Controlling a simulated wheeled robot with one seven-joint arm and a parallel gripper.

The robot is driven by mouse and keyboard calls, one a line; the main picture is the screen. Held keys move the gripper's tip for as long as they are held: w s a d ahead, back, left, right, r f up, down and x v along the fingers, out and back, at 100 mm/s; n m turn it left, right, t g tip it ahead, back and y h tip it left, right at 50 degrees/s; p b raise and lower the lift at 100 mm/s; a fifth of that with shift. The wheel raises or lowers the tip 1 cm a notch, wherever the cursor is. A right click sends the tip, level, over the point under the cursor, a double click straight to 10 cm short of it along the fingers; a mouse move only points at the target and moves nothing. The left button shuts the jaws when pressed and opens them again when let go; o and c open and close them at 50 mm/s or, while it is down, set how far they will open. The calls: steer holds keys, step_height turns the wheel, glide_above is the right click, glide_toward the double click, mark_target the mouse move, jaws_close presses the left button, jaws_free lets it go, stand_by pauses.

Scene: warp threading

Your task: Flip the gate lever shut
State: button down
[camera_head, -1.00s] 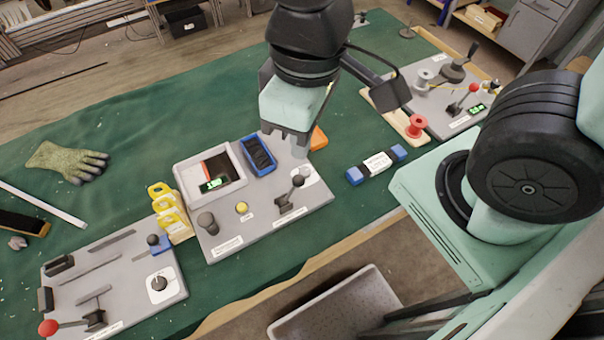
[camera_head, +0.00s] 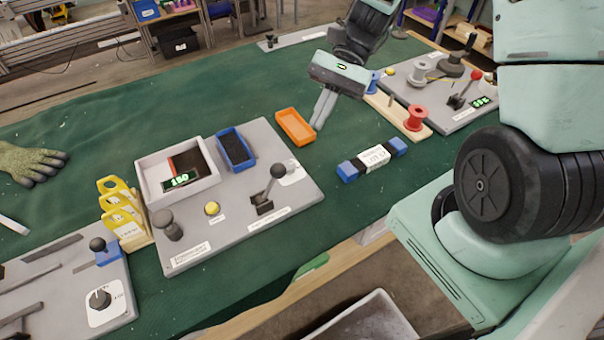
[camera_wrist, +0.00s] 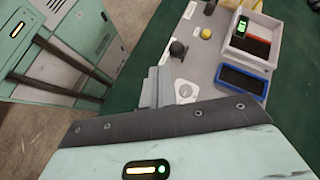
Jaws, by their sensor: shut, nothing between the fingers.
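A black-knobbed lever (camera_head: 278,171) stands on the near right part of the grey middle panel (camera_head: 236,205), tilted up and to the right over its dark bracket. Its label is too small to read, so I cannot confirm it is the gate lever. In the wrist view the dark knob (camera_wrist: 178,48) shows beyond my fingers. My gripper (camera_head: 318,124) is shut and empty, fingers pointing down, beyond and right of the panel beside the orange tray. It is apart from the lever. In the wrist view my fingertips (camera_wrist: 156,80) show near the panel's edge.
The middle panel carries a white tray with a display (camera_head: 182,178), a blue bin (camera_head: 236,150) and a yellow button (camera_head: 212,208). The orange tray (camera_head: 295,127), a labelled blue block (camera_head: 372,160) and a red spool (camera_head: 416,117) lie right. Green mat is clear behind.

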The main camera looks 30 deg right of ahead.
steer(key=w+d+f+m+t+y+b, duration=0.2)
steer(key=d+f+m+y, duration=0.1)
steer(key=d+f+m, duration=0.2)
steer(key=shift+d+f+t, duration=0.3)
steer(key=shift+d+f, duration=0.15)
steer(key=shift+d, duration=0.6)
steer(key=shift+s+a+r+p+x, duration=0.1)
steer(key=shift+a+r+p+x, duration=0.25)
steer(key=shift+x, duration=1.8)
steer(key=shift+s+a+r+p+x, duration=0.1)
steer(key=shift+r+x, duration=0.45)
steer(key=shift+x, duration=1.6)
steer(key=shift+s+a+r+p+x, duration=0.1)
steer(key=shift+a+r+p+x, duration=0.25)
steer(key=shift+x, duration=1.8)
steer(key=shift+d+r, duration=0.1)
